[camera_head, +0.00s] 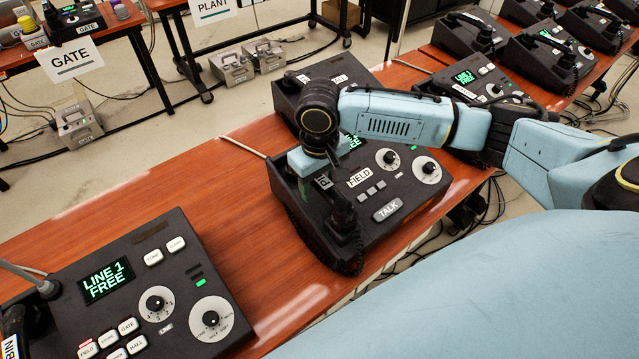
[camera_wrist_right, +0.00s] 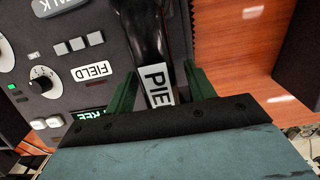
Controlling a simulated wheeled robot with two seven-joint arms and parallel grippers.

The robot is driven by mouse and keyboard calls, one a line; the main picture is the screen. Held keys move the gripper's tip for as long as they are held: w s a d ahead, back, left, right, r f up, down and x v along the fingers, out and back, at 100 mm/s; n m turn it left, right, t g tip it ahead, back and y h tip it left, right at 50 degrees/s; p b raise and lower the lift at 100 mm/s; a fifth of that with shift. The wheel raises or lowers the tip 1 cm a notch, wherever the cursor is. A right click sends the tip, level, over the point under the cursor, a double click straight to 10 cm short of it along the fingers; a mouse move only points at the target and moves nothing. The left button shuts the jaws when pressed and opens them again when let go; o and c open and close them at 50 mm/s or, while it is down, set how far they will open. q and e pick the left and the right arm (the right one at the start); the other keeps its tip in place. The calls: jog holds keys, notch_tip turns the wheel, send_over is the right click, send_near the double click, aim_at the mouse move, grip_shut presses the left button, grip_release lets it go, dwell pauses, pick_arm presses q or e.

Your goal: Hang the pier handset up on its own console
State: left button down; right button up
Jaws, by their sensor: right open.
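The pier handset (camera_head: 343,222) is black with a white label reading "PIE…" in the right wrist view (camera_wrist_right: 155,45). It lies along the left side of the console labelled FIELD (camera_head: 430,190), with its coiled cord beside it. My right gripper (camera_head: 322,178) is over the handset's far end, pointing down. In the right wrist view its two green fingers (camera_wrist_right: 160,78) stand open on either side of the labelled part. I cannot tell whether they touch it. No console readable as PIER shows. My left gripper is not in view.
A large console (camera_head: 125,290) with a "LINE 1 FREE" screen stands at lower left. Another console (camera_head: 290,95) sits just behind the FIELD one, partly hidden by my right arm. More consoles with handsets (camera_head: 545,55) line a table at upper right. The wooden desk (camera_head: 180,185) is bare between the near consoles.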

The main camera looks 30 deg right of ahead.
aim_at(320, 178)
notch_tip(320, 178, up, 11)
jog(key=shift+r+p, duration=0.1)
jog(key=shift+p, duration=0.9)
